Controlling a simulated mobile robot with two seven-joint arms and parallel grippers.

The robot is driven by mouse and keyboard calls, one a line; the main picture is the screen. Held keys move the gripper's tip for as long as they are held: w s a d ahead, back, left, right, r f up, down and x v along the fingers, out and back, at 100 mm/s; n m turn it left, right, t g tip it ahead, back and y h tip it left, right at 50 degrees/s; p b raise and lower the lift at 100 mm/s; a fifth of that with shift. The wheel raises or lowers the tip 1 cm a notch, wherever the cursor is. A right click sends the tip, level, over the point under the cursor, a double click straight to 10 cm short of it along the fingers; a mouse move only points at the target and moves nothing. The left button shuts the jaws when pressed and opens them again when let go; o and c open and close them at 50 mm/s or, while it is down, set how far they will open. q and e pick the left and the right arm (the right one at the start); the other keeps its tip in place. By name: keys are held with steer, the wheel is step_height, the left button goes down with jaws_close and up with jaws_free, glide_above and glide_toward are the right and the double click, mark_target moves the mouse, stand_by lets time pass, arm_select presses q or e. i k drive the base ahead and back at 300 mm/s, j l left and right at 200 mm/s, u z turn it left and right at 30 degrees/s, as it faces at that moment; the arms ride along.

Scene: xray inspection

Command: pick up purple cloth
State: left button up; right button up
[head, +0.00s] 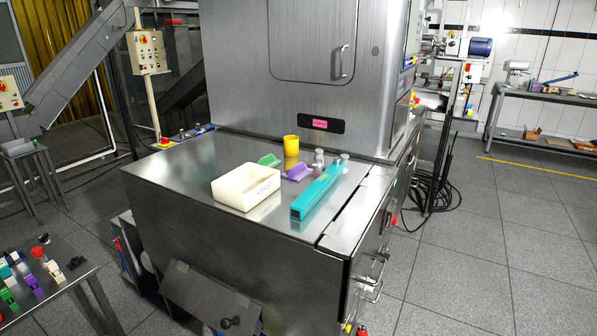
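The purple cloth (298,172) lies as a small folded piece on the steel machine top (190,168). It sits behind and to the right of a white box (246,187) and left of a teal bar (318,192). A green piece (269,160) of similar look lies just behind it to the left. Neither of my grippers shows in the head view.
A yellow cup (291,145) and small grey metal pieces (319,158) stand close behind and beside the cloth. The tall steel cabinet (300,90) rises at the back. A side table (50,290) with small coloured items is at the lower left. The right floor is clear.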

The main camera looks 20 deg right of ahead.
mark_target(297, 173)
steer(key=u, duration=0.35)
steer(key=l+u, duration=0.65)
steer(key=l, duration=0.15)
steer(key=l+u, duration=0.1)
steer(key=l, duration=0.3)
steer(key=k+l+u, duration=0.1)
steer(key=l, duration=0.35)
steer(key=k+l+u, duration=0.1)
steer(key=l, duration=0.3)
steer(key=k+l+u, duration=0.1)
steer(key=l, duration=0.3)
steer(key=k, duration=0.05)
